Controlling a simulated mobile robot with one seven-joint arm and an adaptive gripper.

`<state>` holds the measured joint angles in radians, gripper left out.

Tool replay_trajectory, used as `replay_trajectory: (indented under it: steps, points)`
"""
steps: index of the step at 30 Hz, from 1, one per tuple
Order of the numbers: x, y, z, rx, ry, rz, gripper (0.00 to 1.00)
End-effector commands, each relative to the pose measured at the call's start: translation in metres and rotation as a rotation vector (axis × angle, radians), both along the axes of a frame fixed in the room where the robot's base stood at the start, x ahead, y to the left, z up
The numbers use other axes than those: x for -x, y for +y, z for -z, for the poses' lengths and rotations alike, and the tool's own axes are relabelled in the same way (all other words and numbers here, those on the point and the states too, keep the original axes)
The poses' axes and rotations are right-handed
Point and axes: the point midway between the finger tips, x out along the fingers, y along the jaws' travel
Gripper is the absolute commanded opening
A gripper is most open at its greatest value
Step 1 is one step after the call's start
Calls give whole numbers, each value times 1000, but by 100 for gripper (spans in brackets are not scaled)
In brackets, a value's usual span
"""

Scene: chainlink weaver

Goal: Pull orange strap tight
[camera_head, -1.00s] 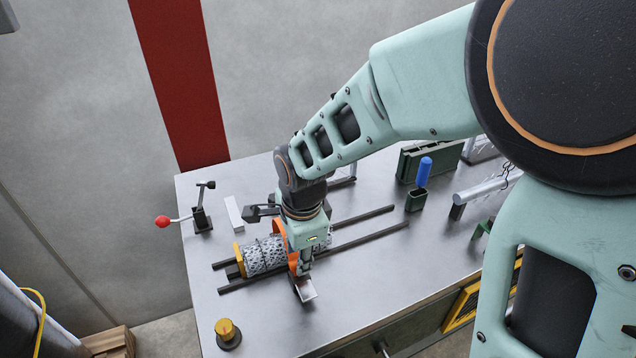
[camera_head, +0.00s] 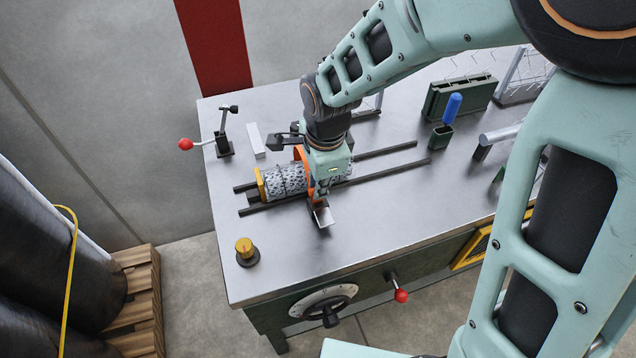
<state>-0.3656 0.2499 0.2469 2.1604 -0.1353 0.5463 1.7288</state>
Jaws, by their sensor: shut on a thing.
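The orange strap (camera_head: 299,155) is wrapped around a grey mesh roll (camera_head: 283,181) that lies on two dark rails. Only part of the strap shows beside my gripper. My gripper (camera_head: 316,196) points down at the front side of the roll, near its right part. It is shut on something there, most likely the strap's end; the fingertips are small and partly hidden.
A blue-handled tool (camera_head: 452,107) stands in a green holder at the right. The front tabletop is mostly clear.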

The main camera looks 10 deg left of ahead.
Motion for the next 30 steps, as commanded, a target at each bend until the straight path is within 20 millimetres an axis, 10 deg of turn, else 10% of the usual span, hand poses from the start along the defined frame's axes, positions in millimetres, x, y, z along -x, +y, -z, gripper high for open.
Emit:
replay_trajectory:
  steps: [5, 18, 29, 30]
  points:
    - [-1, 0, -7, -1, -3, 0, 0]
    - [-1, 1, -100, -2, -4, -1, 0]
    - [-1, 0, -104, -2, -3, 0, 0]
    - [-1, 1, -104, -2, -3, 0, 15]
